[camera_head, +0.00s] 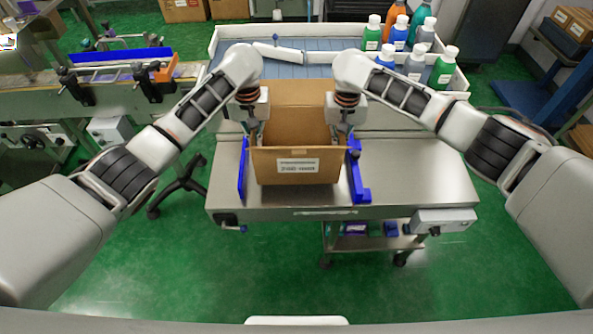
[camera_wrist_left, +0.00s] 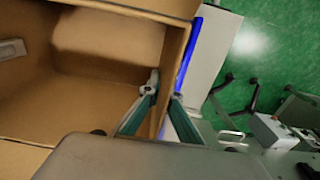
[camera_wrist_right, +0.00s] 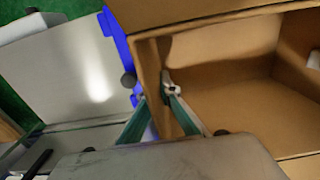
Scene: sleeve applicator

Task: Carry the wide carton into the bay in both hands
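The wide carton (camera_head: 296,166) is an open-topped brown box with a white label, level between two blue side guides on the steel table. It also fills much of the left wrist view (camera_wrist_left: 100,95) and right wrist view (camera_wrist_right: 240,90). My left gripper (camera_head: 257,138) is shut on its left side wall; the left wrist view shows one fingertip inside and one outside (camera_wrist_left: 165,90). My right gripper (camera_head: 340,136) pinches the right side wall likewise, and it shows in the right wrist view (camera_wrist_right: 157,94). I cannot tell whether the carton's underside touches the table.
The left blue guide (camera_head: 242,172) and right blue guide (camera_head: 357,176) flank the carton closely. The steel table (camera_head: 420,185) is bare to the right. Behind is a white-rimmed tray (camera_head: 222,50) with several bottles at its right. A conveyor (camera_head: 110,95) stands at left.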

